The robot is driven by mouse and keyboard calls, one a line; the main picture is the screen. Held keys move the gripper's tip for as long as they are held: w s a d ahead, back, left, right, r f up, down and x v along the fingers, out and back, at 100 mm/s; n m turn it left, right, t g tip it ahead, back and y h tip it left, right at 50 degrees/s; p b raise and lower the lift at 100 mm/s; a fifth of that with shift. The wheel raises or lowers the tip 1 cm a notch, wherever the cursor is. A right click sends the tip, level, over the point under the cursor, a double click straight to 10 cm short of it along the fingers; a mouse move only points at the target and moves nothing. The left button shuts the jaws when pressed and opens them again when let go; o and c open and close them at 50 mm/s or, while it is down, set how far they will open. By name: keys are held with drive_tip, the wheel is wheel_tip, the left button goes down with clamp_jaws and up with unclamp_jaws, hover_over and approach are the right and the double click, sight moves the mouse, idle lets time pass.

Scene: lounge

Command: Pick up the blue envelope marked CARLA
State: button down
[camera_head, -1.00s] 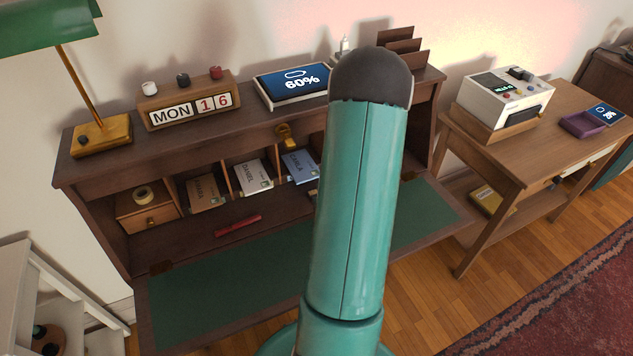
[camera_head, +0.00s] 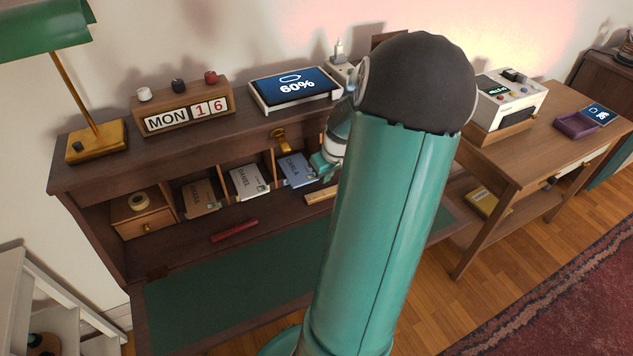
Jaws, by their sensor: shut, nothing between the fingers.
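The blue envelope marked CARLA (camera_head: 294,171) leans in a pigeonhole of the open writing desk (camera_head: 75,182), right of the white envelope marked DANIEL (camera_head: 247,182). Its right side is close to or partly behind my gripper. My gripper (camera_head: 322,168) shows only in part, at the left edge of my teal arm. It looks shut and empty, just right of the envelope. I cannot tell whether it touches the envelope.
A brown envelope (camera_head: 200,196) stands in the left pigeonhole. A red pen-like object (camera_head: 234,231) and a wooden block (camera_head: 321,194) lie in front. A brass piece (camera_head: 281,138) sits above the pigeonholes. My arm hides the desk's right part.

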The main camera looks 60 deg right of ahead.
sight(309, 181)
drive_tip(key=x, duration=1)
drive_tip(key=shift+f, duration=0.2)
drive_tip(key=shift+w+d+r, duration=0.1)
drive_tip(key=shift+w+d, duration=0.15)
drive_tip(key=shift+w, duration=0.35)
drive_tip(key=shift+w+d+r, duration=0.1)
drive_tip(key=shift+w+d, duration=0.2)
drive_tip(key=shift+w, duration=0.35)
drive_tip(key=shift+w+d, duration=0.25)
drive_tip(key=shift+w, duration=0.25)
drive_tip(key=shift+w+d, duration=0.35)
drive_tip(key=shift+w, duration=0.5)
drive_tip(key=shift+r, duration=0.15)
